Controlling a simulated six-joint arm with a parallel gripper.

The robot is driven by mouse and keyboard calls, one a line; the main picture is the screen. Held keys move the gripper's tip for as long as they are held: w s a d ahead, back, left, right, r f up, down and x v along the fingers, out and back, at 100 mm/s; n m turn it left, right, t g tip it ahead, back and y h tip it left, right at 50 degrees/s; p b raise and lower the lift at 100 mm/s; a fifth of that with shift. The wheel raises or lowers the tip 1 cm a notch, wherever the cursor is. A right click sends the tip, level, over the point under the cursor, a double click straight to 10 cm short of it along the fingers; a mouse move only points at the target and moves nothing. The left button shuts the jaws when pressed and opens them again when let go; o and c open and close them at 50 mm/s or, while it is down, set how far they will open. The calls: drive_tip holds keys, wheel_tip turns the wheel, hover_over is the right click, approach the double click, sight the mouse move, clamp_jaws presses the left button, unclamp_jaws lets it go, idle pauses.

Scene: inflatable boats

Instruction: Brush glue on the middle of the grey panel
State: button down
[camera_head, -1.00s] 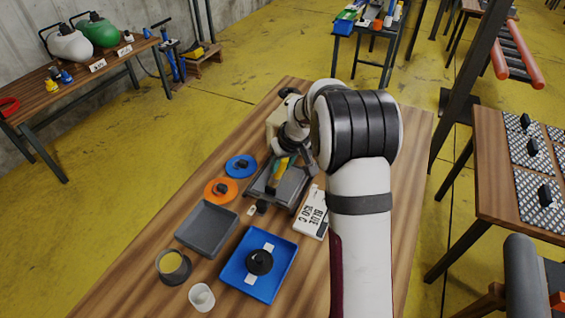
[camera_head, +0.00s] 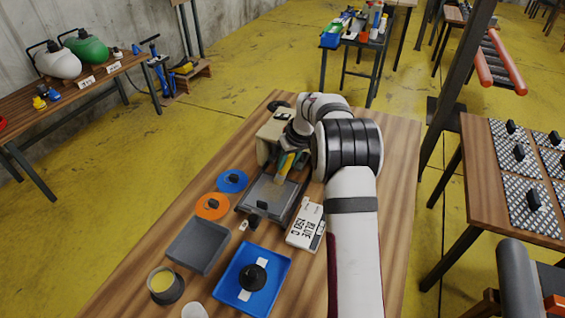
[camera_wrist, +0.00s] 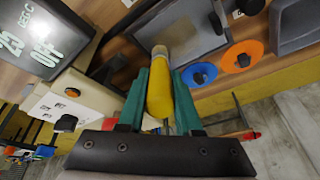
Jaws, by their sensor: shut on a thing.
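My gripper (camera_head: 290,152) is shut on a brush with a yellow handle (camera_wrist: 159,97). In the wrist view its teal fingers (camera_wrist: 160,85) clasp the handle from both sides. The pale bristle end (camera_wrist: 160,51) points down toward the grey panel (camera_wrist: 195,28). In the head view the grey panel (camera_head: 266,192) lies in a dark frame on the wooden table, and the brush (camera_head: 286,163) is over its far part. I cannot tell whether the bristles touch the panel.
Blue (camera_head: 232,180) and orange (camera_head: 212,206) discs lie left of the panel. A grey tray (camera_head: 190,262), a blue tray (camera_head: 277,263) and a pot with yellow contents (camera_head: 164,287) stand nearer.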

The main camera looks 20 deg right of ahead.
drive_tip(key=shift+s+d, duration=0.1)
drive_tip(key=shift+s, duration=0.15)
drive_tip(key=shift+s+a, duration=2.7)
drive_tip(key=shift+w+d, duration=2.75)
drive_tip(key=shift+r, duration=3.1)
